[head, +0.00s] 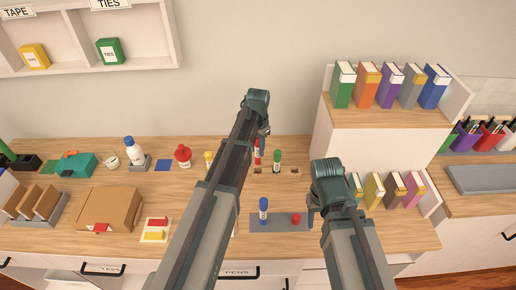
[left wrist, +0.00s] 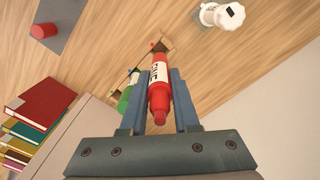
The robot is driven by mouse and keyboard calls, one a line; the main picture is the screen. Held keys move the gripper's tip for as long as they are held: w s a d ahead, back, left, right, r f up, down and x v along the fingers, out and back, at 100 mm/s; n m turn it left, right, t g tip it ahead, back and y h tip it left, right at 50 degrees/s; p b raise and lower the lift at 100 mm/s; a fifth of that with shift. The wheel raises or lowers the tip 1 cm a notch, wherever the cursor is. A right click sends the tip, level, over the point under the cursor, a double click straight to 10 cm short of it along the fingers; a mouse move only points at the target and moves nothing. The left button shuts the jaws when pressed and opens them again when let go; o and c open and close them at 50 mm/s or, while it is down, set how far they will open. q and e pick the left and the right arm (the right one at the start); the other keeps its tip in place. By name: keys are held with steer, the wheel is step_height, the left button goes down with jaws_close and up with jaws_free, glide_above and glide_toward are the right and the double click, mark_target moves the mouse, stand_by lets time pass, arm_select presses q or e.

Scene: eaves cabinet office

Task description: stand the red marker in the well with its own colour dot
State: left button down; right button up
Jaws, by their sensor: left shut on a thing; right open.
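My left gripper (head: 263,130) is shut on the red marker (head: 257,152), which hangs upright at the left end of the wooden well block (head: 284,171). The red marker (left wrist: 159,92) lies between both fingers in the left wrist view. A small red dot (left wrist: 152,44) shows on the block near the marker's far end. I cannot tell whether that end is inside the well. A green marker (head: 277,158) stands in the block's middle, with a dark empty well to its right. My right gripper (head: 312,207) is open and empty, over the desk at the right.
A blue marker (head: 263,207) and a red cylinder (head: 296,218) stand on a grey mat (head: 279,227) in front. A yellow bottle (head: 208,158) is left of the block. Books on a riser (head: 375,138) limit room at the right.

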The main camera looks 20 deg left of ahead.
mark_target(258, 162)
arm_select(q)
steer(key=shift+f+b, duration=1.35)
steer(key=shift+f, duration=0.4)
arm_select(e)
steer(key=shift+f, duration=1.75)
arm_select(q)
steer(key=shift+f+b, duration=2.45)
arm_select(e)
steer(key=shift+f, duration=2.45)
arm_select(q)
steer(key=c, duration=0.6)
jaws_free()
steer(key=shift+r, duration=0.2)
arm_select(e)
steer(key=shift+r, duration=0.2)
arm_select(q)
step_height(258, 162, up, 14)
steer(key=p, duration=1.4)
steer(key=shift+f, duration=0.2)
arm_select(e)
step_height(258, 162, up, 14)
steer(key=shift+f, duration=0.25)
arm_select(q)
steer(key=shift+f, duration=0.1)
